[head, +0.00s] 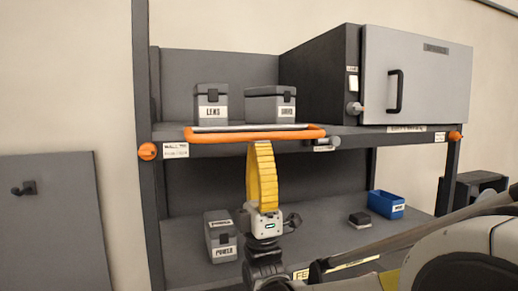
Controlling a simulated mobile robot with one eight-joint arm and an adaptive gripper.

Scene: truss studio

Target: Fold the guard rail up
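The orange guard rail (313,132) is a rounded bar running along the front of the upper shelf, low and roughly level with the shelf edge, not standing up. A pale strip shows just behind it. My gripper (260,147) points upward from below, with a yellow ribbed finger reaching to the underside of the rail's middle. The finger's tip is at or just below the bar; I cannot tell whether it touches. One finger is seen side-on, so the gap between the fingers is hidden.
On the upper shelf (365,130) behind the rail stand two grey cases, LENS (211,105) and another (270,106), and a large grey cabinet (415,75). Below are a grey POWER case (220,238), a blue bin (386,204) and a small dark block (359,219).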

